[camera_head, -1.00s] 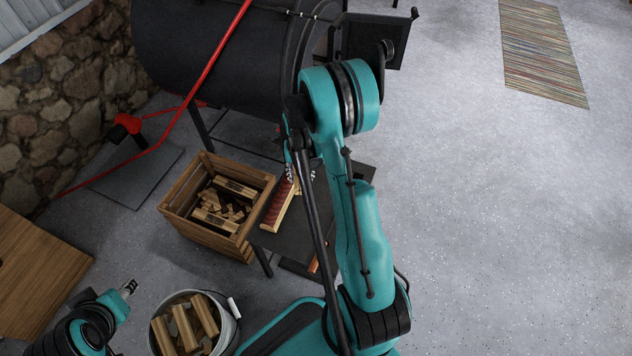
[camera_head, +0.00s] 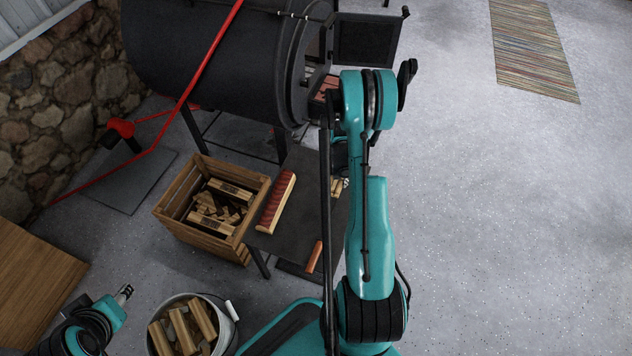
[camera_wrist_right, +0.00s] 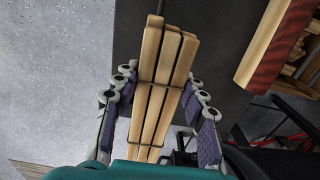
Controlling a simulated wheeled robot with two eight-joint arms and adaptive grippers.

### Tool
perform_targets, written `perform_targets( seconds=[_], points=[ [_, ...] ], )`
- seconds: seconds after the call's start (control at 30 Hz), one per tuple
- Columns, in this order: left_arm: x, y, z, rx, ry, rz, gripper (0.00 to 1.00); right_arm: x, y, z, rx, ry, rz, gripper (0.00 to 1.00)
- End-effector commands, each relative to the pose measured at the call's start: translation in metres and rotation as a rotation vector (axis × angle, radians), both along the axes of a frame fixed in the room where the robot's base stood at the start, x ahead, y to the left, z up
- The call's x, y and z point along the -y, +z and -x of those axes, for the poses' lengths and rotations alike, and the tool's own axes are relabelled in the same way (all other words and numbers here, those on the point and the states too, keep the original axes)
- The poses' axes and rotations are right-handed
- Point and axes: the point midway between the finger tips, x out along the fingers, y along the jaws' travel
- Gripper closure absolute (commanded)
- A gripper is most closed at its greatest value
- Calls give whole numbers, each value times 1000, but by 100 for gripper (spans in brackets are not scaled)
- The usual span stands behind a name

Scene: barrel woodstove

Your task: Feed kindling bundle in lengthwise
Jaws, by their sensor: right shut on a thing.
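The kindling bundle (camera_wrist_right: 165,75) is several pale split sticks tied with dark bands. In the right wrist view it lies lengthwise between the purple-padded fingers of my right gripper (camera_wrist_right: 163,90), which is shut on it. In the head view my right arm hides most of that gripper; a small pale end (camera_head: 337,187), likely the bundle, shows beside the arm over the dark table's right side. The black barrel stove (camera_head: 210,55) stands beyond, its door (camera_head: 368,40) swung open to the right. The arm partly covers the stove opening. My left gripper (camera_head: 125,291) is at lower left, too small to judge.
A red-bristled brush (camera_head: 275,203) and an orange-brown stick (camera_head: 314,256) lie on the dark table (camera_head: 285,240). A wooden crate (camera_head: 180,220) of wood pieces is left of it. A metal bucket (camera_head: 228,320) of split wood stands in front.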

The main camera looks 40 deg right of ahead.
Motion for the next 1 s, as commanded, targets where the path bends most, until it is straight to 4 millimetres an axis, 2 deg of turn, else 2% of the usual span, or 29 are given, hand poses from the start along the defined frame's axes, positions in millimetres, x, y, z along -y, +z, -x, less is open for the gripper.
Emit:
perform_targets(
  seconds=[0.17,0.6,0.7,0.8,1.0],
  points=[
    [0,-9,0,0,0,0,60,-11,-15,-19,0,5,0,100],
    [0,-45,0,0,0,0,60,-60,-75,-103,0,5,0,100],
    [0,-56,0,0,0,0,60,-57,-93,-101,0,0,0,100],
    [0,-60,0,0,0,0,60,-57,-102,-101,0,1,0,100],
    [0,-61,0,0,0,0,60,-57,-105,-100,0,1,0,100]
  ],
)
